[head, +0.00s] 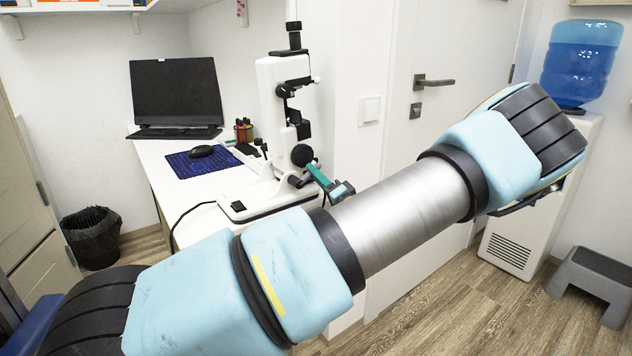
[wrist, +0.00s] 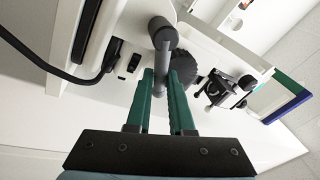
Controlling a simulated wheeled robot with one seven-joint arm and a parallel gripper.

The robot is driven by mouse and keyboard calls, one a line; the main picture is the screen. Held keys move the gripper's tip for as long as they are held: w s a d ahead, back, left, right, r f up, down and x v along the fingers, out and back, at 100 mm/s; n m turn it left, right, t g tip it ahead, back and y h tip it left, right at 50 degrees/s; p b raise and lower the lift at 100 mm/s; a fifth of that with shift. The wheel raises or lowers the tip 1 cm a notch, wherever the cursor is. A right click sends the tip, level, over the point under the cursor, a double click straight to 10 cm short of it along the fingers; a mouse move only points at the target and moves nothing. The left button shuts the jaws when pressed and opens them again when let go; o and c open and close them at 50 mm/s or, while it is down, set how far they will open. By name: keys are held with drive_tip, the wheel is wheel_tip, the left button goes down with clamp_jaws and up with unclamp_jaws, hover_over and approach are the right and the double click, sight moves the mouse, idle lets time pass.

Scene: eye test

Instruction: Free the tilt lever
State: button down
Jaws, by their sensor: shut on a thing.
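The tilt lever (wrist: 161,62) is a grey rod with a rounded end in the wrist view. My gripper (wrist: 160,75) has its two green fingers on either side of the rod, shut on it. In the head view my gripper (head: 314,172) reaches the lower right side of the white eye instrument (head: 272,95), just below a round black knob (head: 302,155). The knob also shows in the wrist view (wrist: 185,68), close beside the right finger. In the head view the fingers and dark parts cover the grip, so the lever cannot be made out clearly there.
A water cooler (head: 545,190) and grey step stool (head: 596,275) stand at right.

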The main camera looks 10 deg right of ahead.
drive_tip(key=n, duration=0.2)
drive_tip(key=r+n+y+b, duration=0.1)
drive_tip(key=n, duration=0.1)
drive_tip(key=a+n+g, duration=0.1)
drive_tip(key=n, duration=0.1)
drive_tip(key=shift+s+r+y+b, duration=0.15)
drive_tip(key=shift+s+y+b, duration=0.1)
drive_tip(key=shift+y+b, duration=0.15)
drive_tip(key=shift+s+a+r+n+g+y+b, duration=0.1)
drive_tip(key=shift+a+r+n+g+y+b, duration=0.15)
drive_tip(key=shift+n, duration=0.7)
drive_tip(key=shift+s+a+r+n+g+y+b, duration=0.15)
drive_tip(key=shift+a+n+g+b, duration=0.1)
drive_tip(key=shift+n, duration=0.75)
drive_tip(key=shift+s+a+r+n+g+y+b, duration=0.15)
drive_tip(key=shift+a+n+g+y+b, duration=0.1)
drive_tip(key=shift+n, duration=0.7)
drive_tip(key=c, duration=0.8)
unclamp_jaws()
drive_tip(key=v, duration=1)
drive_tip(key=shift+s+d+b, duration=0.2)
drive_tip(key=shift+s+b, duration=0.15)
drive_tip(key=shift+b, duration=0.1)
